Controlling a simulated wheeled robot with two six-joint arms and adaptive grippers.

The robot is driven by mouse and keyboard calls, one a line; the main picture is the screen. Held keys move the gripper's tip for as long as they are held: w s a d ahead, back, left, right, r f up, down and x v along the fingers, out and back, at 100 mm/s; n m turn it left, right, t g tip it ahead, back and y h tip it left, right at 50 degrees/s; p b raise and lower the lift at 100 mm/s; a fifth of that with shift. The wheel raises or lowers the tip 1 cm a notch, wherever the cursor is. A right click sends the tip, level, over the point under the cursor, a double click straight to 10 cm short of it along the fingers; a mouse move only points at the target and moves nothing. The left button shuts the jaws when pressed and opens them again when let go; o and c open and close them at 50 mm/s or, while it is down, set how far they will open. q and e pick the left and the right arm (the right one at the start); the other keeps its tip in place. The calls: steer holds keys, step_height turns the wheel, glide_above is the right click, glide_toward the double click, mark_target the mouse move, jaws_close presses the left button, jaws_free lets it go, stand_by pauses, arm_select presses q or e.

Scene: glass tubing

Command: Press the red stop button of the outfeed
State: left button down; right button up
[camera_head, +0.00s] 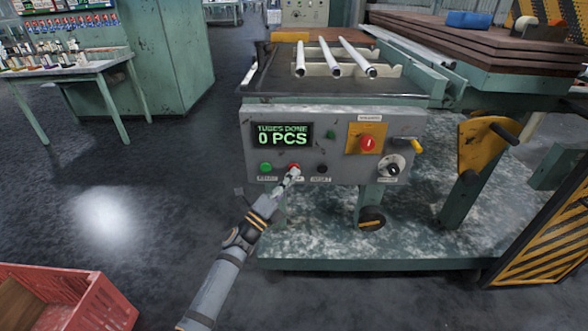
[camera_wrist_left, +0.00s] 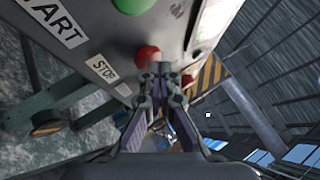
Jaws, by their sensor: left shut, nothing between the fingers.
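The outfeed's grey control panel (camera_head: 340,120) shows "TUBES DONE 0 PCS" on its display (camera_head: 283,135). Its lower row has a green button (camera_head: 266,168), a red button mostly covered by my gripper, and a black button (camera_head: 321,169). In the left wrist view the red stop button (camera_wrist_left: 148,53) sits by a "STOP" label (camera_wrist_left: 104,69), with the green start button (camera_wrist_left: 136,4) beside it. My left gripper (camera_head: 291,174) is shut and empty, its fingertips (camera_wrist_left: 160,68) at the red button. I cannot tell whether they touch or press it. My right gripper is not in view.
A red rotary knob (camera_head: 368,143) on a yellow plate and a selector (camera_head: 391,166) sit right of the buttons. Several glass tubes (camera_head: 328,57) lie on top. A red crate (camera_head: 95,297) stands at lower left. The floor left of the panel is clear.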

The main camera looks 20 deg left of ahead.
arm_select(q)
steer(key=shift+s+d, duration=0.15)
steer(key=shift+s, duration=0.45)
steer(key=s, duration=0.2)
steer(key=s+d+p, duration=0.1)
steer(key=s, duration=0.1)
steer(key=shift+s+d, duration=0.2)
steer(key=shift+s, duration=0.2)
